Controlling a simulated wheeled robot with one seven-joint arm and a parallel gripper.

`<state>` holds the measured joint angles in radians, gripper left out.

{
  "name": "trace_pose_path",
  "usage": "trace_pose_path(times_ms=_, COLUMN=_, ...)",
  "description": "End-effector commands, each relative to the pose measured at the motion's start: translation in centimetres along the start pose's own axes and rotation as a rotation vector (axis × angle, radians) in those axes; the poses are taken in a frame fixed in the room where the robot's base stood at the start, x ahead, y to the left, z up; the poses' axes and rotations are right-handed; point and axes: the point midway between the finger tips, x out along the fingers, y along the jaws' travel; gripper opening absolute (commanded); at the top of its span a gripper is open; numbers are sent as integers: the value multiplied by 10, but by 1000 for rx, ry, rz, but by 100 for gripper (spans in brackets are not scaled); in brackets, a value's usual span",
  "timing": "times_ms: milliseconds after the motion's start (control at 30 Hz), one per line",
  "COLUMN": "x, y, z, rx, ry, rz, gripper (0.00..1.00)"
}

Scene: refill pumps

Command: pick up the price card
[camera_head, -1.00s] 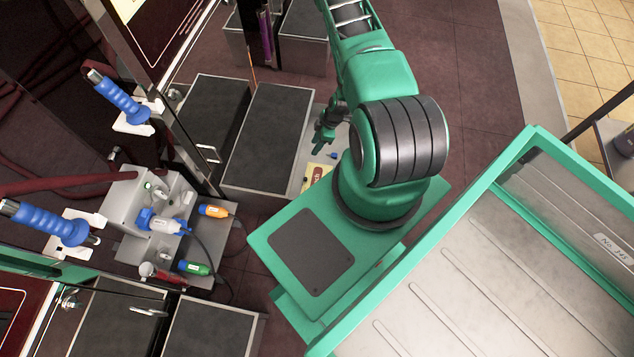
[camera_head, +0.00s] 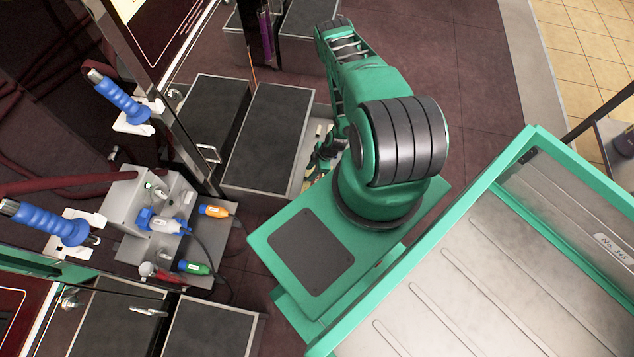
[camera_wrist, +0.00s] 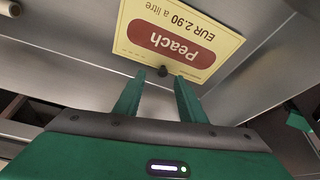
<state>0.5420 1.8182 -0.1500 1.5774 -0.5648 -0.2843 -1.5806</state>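The price card (camera_wrist: 178,38) is cream-yellow with a red oval reading "Peach" and "EUR 2.90 a litre", upside down in the wrist view. It lies on a grey metal surface. My gripper (camera_wrist: 160,78) is open, its two green fingers pointing at the card's near edge. A small dark knob (camera_wrist: 163,71) shows between the fingertips at that edge. I cannot tell whether the fingers touch it. In the head view my gripper (camera_head: 320,160) is over the card's spot and hides most of it; only a yellowish sliver shows.
The card's spot is in a grey tray beside a dark-topped box (camera_head: 268,140). A small pale cylinder (camera_wrist: 10,8) lies at the wrist view's upper left. Left is a grey pump block (camera_head: 140,195) with coloured nozzles, and blue-handled nozzles (camera_head: 120,98) hang behind. Dark floor is clear farther right.

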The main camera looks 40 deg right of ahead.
Motion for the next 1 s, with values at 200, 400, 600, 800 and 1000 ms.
trace_pose_path(times_ms=200, x=31, y=-5, z=-3, rx=0, ry=0, rz=-1, gripper=37)
trace_pose_path(times_ms=400, x=44, y=-4, z=-4, rx=1, ry=0, rz=0, gripper=37)
trace_pose_path(times_ms=600, x=44, y=-4, z=-3, rx=1, ry=0, rz=0, gripper=37)
trace_pose_path(times_ms=800, x=44, y=-4, z=-3, rx=1, ry=0, rz=0, gripper=0)
trace_pose_path(times_ms=1000, x=44, y=-4, z=-3, rx=1, ry=0, rz=-1, gripper=0)
